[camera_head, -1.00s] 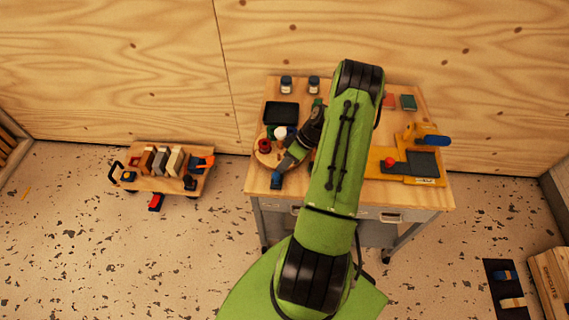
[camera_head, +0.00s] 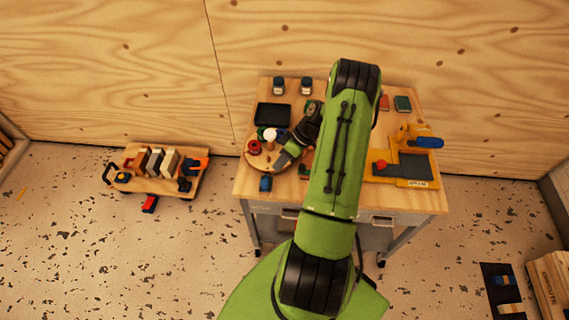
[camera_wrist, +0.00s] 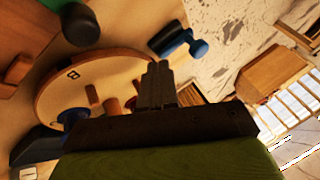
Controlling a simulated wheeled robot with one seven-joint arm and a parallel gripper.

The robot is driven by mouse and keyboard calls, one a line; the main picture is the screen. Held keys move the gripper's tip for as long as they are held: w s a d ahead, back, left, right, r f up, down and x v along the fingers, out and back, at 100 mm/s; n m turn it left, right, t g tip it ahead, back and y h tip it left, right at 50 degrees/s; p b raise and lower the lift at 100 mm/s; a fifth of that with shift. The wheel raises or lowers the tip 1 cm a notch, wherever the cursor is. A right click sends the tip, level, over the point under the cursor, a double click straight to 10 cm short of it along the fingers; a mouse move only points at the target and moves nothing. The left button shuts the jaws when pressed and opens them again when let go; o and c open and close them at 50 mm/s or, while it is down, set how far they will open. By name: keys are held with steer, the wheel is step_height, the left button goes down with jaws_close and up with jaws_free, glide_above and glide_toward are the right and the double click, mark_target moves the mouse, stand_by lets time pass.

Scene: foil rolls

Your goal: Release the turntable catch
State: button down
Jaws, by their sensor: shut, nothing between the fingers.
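The turntable (camera_head: 258,163) is a round wooden disc at the left front of the workbench; in the wrist view it shows a letter B and short pegs (camera_wrist: 75,77). A small blue piece (camera_head: 265,184), which looks like the catch, sits at the disc's front edge. In the wrist view it is a blue, rounded lever (camera_wrist: 197,48) by a dark block. My gripper (camera_head: 280,166) is shut and empty, over the disc's front right edge. In the wrist view its fingertips (camera_wrist: 158,70) point near the disc's rim, apart from the blue lever. Whether the catch is engaged cannot be told.
A red spool (camera_head: 254,147) and a white-topped item (camera_head: 270,135) are on or beside the disc. A black tray (camera_head: 272,114) and two jars lie behind. A yellow fixture (camera_head: 405,182) is at right. A loaded wooden cart (camera_head: 158,170) stands on the floor at left.

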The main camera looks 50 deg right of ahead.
steer(key=shift+s+d+r, duration=0.1)
steer(key=shift+d+r, duration=0.25)
steer(key=shift+d, duration=0.2)
steer(key=shift+s+d+r, duration=0.1)
steer(key=shift+d+r, duration=0.25)
steer(key=shift+d, duration=0.2)
steer(key=a+p+v, duration=0.1)
steer(key=v, duration=0.6)
steer(key=shift+r+p, duration=0.35)
steer(key=shift+r, duration=0.3)
steer(key=shift+s, duration=0.15)
